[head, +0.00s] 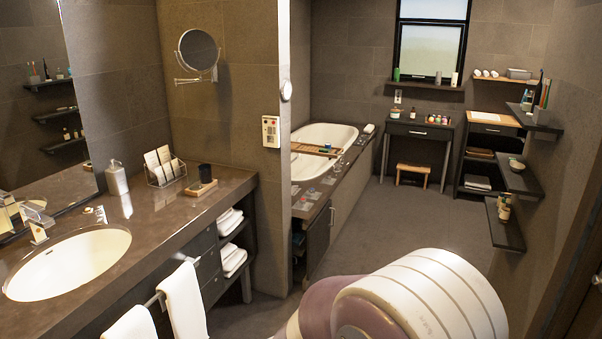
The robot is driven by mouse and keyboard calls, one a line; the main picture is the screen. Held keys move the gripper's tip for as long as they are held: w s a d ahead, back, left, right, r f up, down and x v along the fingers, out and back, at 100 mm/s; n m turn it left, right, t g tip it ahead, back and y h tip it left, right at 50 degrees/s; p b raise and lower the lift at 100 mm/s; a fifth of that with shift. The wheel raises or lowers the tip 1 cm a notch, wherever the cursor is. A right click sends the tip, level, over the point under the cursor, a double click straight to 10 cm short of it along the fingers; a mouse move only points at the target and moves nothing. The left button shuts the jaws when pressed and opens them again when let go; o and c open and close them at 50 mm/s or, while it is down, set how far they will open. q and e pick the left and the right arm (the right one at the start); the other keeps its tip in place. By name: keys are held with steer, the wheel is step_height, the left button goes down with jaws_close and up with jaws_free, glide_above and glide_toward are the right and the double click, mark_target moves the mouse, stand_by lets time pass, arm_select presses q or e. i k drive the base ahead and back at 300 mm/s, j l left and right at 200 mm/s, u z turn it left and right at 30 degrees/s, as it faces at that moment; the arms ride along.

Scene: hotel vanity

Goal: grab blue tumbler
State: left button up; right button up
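A small dark cup (205,173), which looks navy to black, stands upright on the vanity counter (150,215). It is at the back end of a small wooden tray (190,193); it is the closest match to a blue tumbler that I can see. Its exact colour is hard to tell at this size. Neither of my grippers shows in the head view. A white and mauve rounded part of my own arm fills the bottom right, far from the cup, and hides the floor there.
A wire rack (165,168) with cards and a soap dispenser (117,178) stand left of the cup. The sink (67,262) is nearer. Towels (183,300) hang at the counter front. Shelves (505,225) jut from the right wall; the middle floor is clear.

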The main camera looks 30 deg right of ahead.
mark_target(206, 175)
steer(key=z, duration=0.55)
steer(key=i+l, duration=0.15)
steer(key=i, duration=0.3)
steer(key=i+l, duration=0.1)
steer(key=i, duration=0.35)
steer(key=i+l, duration=0.15)
steer(key=i, duration=0.3)
steer(key=i+l, duration=0.15)
steer(key=i, duration=0.3)
